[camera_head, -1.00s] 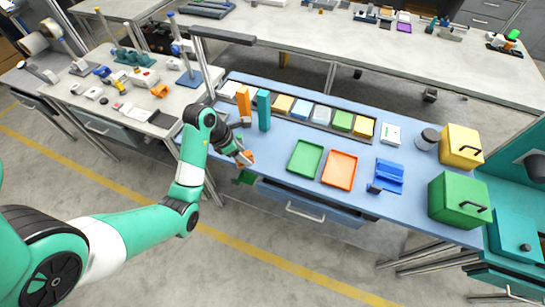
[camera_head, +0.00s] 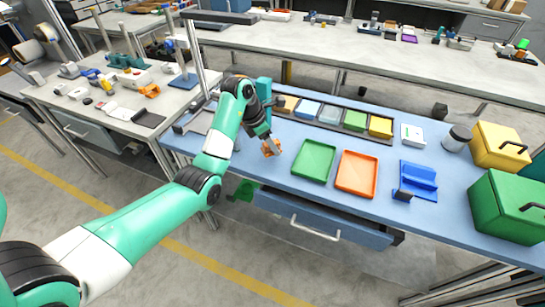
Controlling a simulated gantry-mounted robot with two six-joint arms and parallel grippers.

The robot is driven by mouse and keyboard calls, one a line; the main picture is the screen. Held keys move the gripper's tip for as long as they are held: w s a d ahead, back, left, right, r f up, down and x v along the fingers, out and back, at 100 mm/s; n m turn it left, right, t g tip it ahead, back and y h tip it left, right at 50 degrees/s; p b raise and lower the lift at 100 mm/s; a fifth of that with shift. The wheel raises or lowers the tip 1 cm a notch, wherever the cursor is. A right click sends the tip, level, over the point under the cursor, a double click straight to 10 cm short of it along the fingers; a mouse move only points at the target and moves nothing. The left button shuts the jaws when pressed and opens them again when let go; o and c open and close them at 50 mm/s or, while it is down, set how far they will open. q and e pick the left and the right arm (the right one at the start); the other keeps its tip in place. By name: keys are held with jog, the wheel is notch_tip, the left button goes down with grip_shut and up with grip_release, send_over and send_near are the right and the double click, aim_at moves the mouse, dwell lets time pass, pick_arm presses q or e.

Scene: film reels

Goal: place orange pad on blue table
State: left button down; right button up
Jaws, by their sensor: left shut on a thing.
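The blue table (camera_head: 310,194) runs across the middle of the head view. My left gripper (camera_head: 271,147) is shut on a small orange piece, the orange pad (camera_head: 273,151), at the front left part of the blue table. The pad is partly hidden by the fingers, and I cannot tell whether it touches the tabletop. My right gripper is not in view.
A green tray (camera_head: 314,160) lies just right of my left gripper, with an orange tray (camera_head: 357,173) beyond it. A blue stand (camera_head: 418,180) and green box (camera_head: 508,206) are further right. A green piece (camera_head: 245,190) shows below the table.

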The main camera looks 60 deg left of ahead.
pick_arm(q)
jog(key=shift+w+f+b, duration=0.15)
jog(key=shift+f+b, duration=0.15)
notch_tip(320, 180, down, 3)
jog(key=shift+a+r+b, duration=0.1)
jog(key=shift+b, duration=0.65)
jog(key=shift+f, duration=0.2)
jog(key=shift+r, duration=0.1)
jog(key=shift+w, duration=0.1)
jog(key=shift+f, duration=0.25)
jog(key=shift+c, duration=1.3)
grip_release()
jog(key=shift+r, duration=0.1)
